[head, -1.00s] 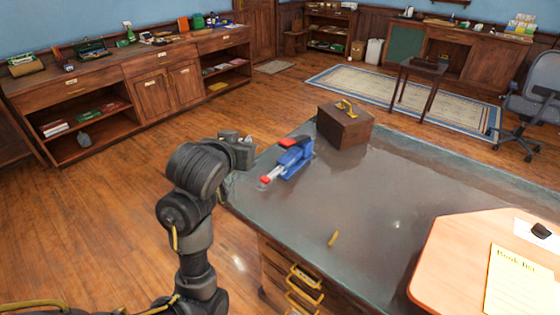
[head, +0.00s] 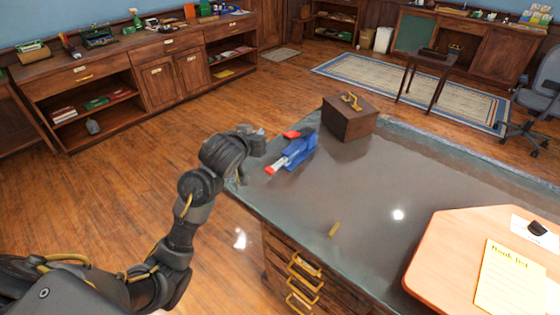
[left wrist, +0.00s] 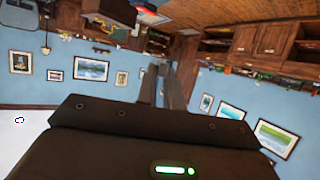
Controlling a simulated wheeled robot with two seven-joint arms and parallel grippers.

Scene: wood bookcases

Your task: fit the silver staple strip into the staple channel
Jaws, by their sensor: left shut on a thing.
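A blue stapler (head: 300,152) with red parts lies on the dark desk top, its silver channel (head: 281,164) showing toward the near left end. My left gripper (head: 260,140) is just left of the stapler, over the desk's left edge, apart from it. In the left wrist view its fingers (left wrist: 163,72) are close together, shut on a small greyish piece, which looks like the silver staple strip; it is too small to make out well. No strip shows elsewhere. My right gripper is not in view.
A wooden box (head: 349,120) with a brass handle stands behind the stapler. A pale board (head: 455,240) with a book list covers the right. The desk middle is clear.

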